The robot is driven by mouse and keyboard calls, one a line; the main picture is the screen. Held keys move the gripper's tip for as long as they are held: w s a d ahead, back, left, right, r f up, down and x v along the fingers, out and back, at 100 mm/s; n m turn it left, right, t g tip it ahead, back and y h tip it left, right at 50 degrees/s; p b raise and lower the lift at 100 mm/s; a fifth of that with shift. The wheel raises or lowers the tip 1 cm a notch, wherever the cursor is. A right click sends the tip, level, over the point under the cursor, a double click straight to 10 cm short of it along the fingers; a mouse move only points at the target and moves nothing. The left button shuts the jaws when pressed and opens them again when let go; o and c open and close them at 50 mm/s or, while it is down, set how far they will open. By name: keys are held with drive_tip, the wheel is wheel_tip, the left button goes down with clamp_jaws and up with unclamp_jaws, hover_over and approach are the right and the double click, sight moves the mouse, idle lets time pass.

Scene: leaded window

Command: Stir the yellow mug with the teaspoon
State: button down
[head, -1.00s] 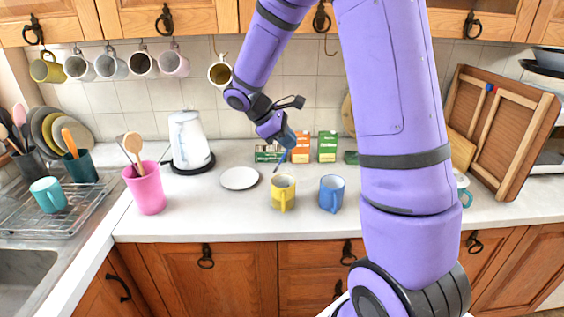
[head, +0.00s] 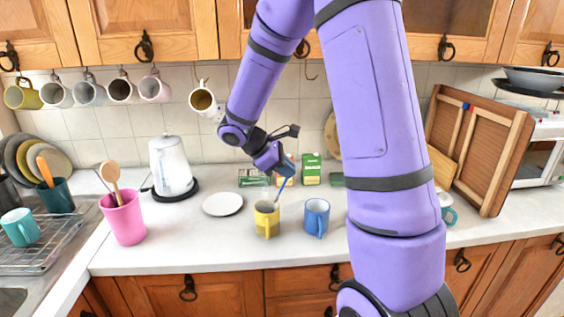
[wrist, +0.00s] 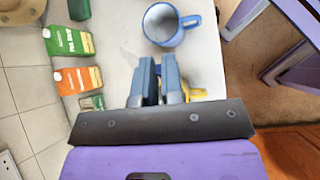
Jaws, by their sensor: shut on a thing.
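The yellow mug (head: 266,222) stands upright on the white counter in the head view. In the wrist view only a bit of the yellow mug (wrist: 191,92) shows beside the fingers. My gripper (head: 286,170) is above the mug, pointing down, and is shut on the teaspoon (head: 281,189). The spoon slants down from the fingers to the mug's mouth. Its lower end is hidden, and I cannot tell how deep it reaches. In the wrist view my gripper's fingers (wrist: 158,82) are close together and hide most of the spoon.
A blue mug (head: 317,217) stands just right of the yellow one; a white plate (head: 222,204) lies to the left. Behind are a green carton (head: 311,170) and other boxes. A pink utensil cup (head: 124,219) and a white kettle (head: 172,168) stand further left. Mugs hang above.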

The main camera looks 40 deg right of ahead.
sight(278, 196)
drive_tip(key=shift+w+a+f, duration=0.25)
drive_tip(key=shift+w+f, duration=0.25)
drive_tip(key=shift+f, duration=1.05)
drive_tip(key=shift+w+a+f, duration=0.25)
drive_tip(key=shift+w+f, duration=0.25)
drive_tip(key=shift+f, duration=1)
drive_tip(key=shift+w+a+f, duration=0.25)
drive_tip(key=shift+w+f, duration=0.25)
drive_tip(key=shift+f, duration=1.05)
drive_tip(key=shift+w+d, duration=0.1)
drive_tip(key=shift+w, duration=0.05)
